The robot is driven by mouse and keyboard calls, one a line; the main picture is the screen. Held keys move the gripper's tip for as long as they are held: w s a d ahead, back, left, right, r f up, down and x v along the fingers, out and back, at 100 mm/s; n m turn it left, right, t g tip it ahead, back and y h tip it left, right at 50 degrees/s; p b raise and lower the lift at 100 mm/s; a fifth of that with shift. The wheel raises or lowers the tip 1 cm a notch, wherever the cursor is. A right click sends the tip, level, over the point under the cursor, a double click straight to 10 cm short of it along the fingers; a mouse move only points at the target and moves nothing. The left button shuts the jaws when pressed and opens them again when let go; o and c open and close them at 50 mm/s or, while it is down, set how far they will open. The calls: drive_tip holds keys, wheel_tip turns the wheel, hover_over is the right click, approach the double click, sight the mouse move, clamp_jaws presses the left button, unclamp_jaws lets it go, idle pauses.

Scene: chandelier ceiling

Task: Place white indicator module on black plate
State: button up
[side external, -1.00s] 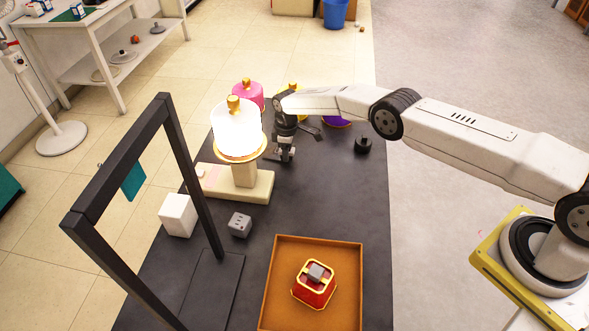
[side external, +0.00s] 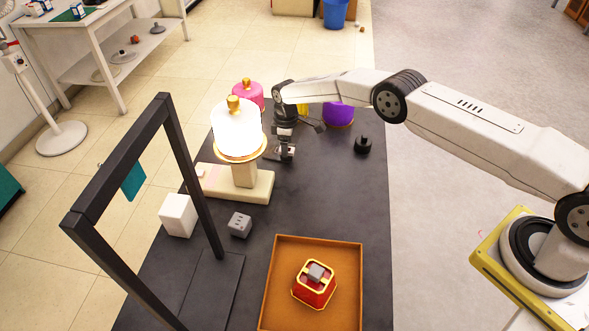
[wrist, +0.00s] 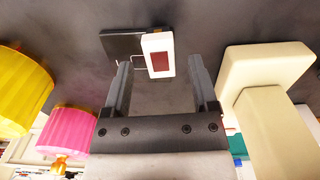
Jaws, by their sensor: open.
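The white indicator module (wrist: 159,54) is a small white block with a dark red window. In the wrist view it lies ahead of my gripper, near the middle between the fingers. The black plate (wrist: 122,46) lies just left of it, and the module overlaps or adjoins its right edge; I cannot tell whether it rests on it. My gripper (wrist: 159,63) is open, its fingers apart with nothing clearly held. In the side view my gripper (side external: 283,156) is low over the dark table, just right of the white lamp's base. Module and plate are hard to make out there.
The white lamp (side external: 237,130) on its cream base (side external: 250,186) stands close left of my gripper. Pink (side external: 246,92) and purple (side external: 339,114) lamps stand behind. A brown tray (side external: 351,270), black frame (side external: 166,115) and grey cube (side external: 240,225) lie nearer.

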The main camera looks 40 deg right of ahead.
wheel_tip(320, 180, up, 10)
drive_tip(key=shift+f, duration=0.25)
idle(0.3)
idle(0.6)
drive_tip(key=s+d+r+m+t, duration=0.1)
drive_tip(key=s+d+r+m, duration=0.15)
drive_tip(key=s+r, duration=0.35)
drive_tip(key=s+d+r+m+t, duration=0.1)
drive_tip(key=s+r+m, duration=0.2)
drive_tip(key=s+r, duration=0.35)
drive_tip(key=s+d+m, duration=0.2)
drive_tip(key=s+m, duration=0.1)
drive_tip(key=s, duration=1.9)
drive_tip(key=shift+f+t, duration=0.3)
drive_tip(key=shift+f, duration=0.05)
